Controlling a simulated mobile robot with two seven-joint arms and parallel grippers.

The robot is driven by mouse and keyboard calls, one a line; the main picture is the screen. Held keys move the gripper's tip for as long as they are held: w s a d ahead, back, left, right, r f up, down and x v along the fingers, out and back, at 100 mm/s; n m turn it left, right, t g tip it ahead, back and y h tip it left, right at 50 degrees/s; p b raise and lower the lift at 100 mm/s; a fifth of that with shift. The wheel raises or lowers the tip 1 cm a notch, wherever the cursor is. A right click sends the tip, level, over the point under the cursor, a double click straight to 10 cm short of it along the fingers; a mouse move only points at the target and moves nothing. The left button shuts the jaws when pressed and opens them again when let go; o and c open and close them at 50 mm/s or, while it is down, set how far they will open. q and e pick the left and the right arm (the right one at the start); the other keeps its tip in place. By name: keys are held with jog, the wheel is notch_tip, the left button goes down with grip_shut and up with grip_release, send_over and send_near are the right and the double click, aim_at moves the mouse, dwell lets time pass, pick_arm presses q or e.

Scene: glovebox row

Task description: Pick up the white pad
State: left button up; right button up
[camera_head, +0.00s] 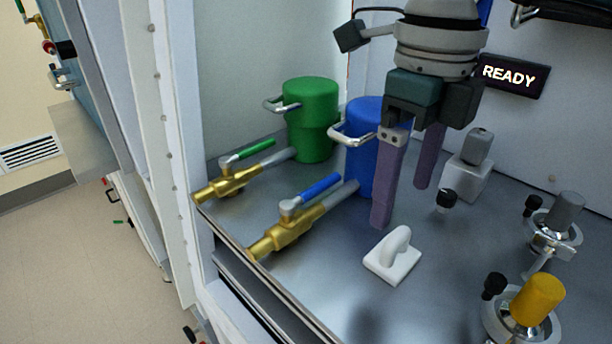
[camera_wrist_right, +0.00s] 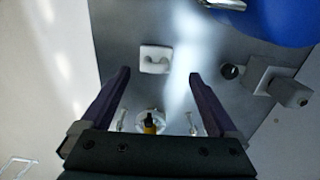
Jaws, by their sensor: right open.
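The white pad (camera_head: 391,262) is a square white block with a raised loop handle, lying flat on the grey metal floor of the glovebox. It also shows in the right wrist view (camera_wrist_right: 153,53), ahead of the gap between the fingertips. My right gripper (camera_head: 401,206) comes down from above with its two purple fingers spread wide and nothing between them. In the head view its fingertips are above and behind the pad, apart from it. My left gripper is not in view.
A green canister (camera_head: 312,118) and a blue canister (camera_head: 362,150) stand at the back, with brass valves (camera_head: 285,233) in front. A grey-capped fitting (camera_head: 466,180) and a yellow-capped fitting (camera_head: 537,300) stand to the right. A READY sign (camera_head: 510,76) hangs on the back wall.

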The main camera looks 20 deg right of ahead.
aim_at(401, 231)
jog(key=f, duration=0.2)
jog(key=s+f, duration=0.1)
jog(key=f, duration=0.2)
jog(key=shift+s+a+f+p, duration=0.1)
jog(key=shift+s+f+p, duration=0.1)
jog(key=shift+p, duration=0.15)
jog(key=shift+w+f, duration=0.1)
jog(key=shift+f, duration=0.35)
